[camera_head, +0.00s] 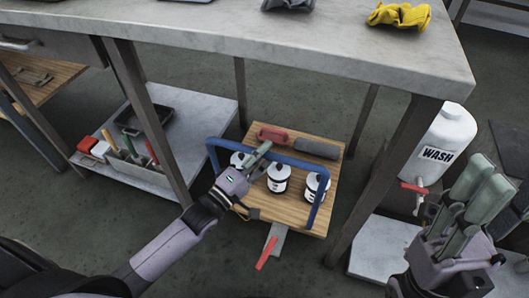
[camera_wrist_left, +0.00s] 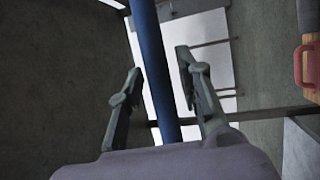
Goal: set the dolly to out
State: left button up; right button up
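The dolly (camera_head: 329,190) is a wooden platform with a blue tube handle (camera_head: 325,169), standing on the floor beneath the grey bench. My left gripper (camera_head: 262,158) reaches over the dolly at the handle's crossbar. In the left wrist view its fingers (camera_wrist_left: 158,62) are apart, and the blue handle (camera_wrist_left: 152,55) runs between them with gaps on both sides. A red lever (camera_head: 267,252) on a grey plate sticks out at the dolly's near edge. My right gripper (camera_head: 482,188) is raised at the right with its fingers apart and empty.
Several white jars (camera_head: 278,178), a red-handled tool (camera_head: 273,134) and a grey roller (camera_head: 317,148) ride on the dolly. Bench legs (camera_head: 385,175) flank it. A WASH jug (camera_head: 443,140) stands right, a low shelf (camera_head: 209,117) left. Floor in front is clear.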

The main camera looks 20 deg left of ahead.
pick_arm(q)
grip_shut()
dwell(0.6)
